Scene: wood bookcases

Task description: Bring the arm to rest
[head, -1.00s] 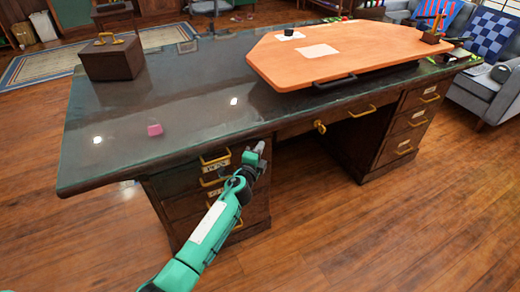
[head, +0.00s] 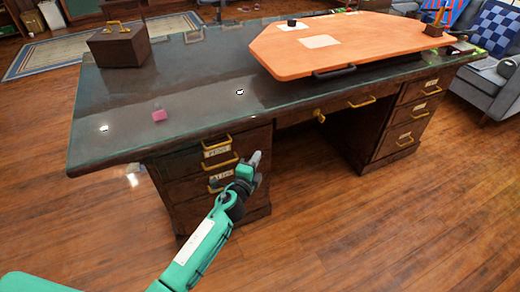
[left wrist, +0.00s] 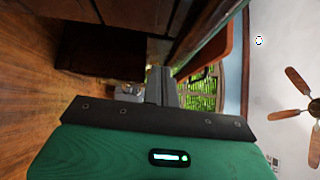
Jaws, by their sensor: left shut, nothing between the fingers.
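My left arm comes in from the bottom left of the head view, green with a white label. Its gripper (head: 256,160) is shut and empty, in front of the left drawers of the dark desk (head: 190,85), below the desktop edge. I cannot tell whether it touches the drawer front. In the left wrist view the grey fingers (left wrist: 160,88) are together with nothing between them, and that view is turned on its side. My right gripper is not in view.
A pink block (head: 159,115) and a dark box with gold handles (head: 119,47) are on the desk. An orange board (head: 370,45) lies on its right part. Drawers with gold handles are on both sides. The wood floor (head: 330,230) in front is clear.

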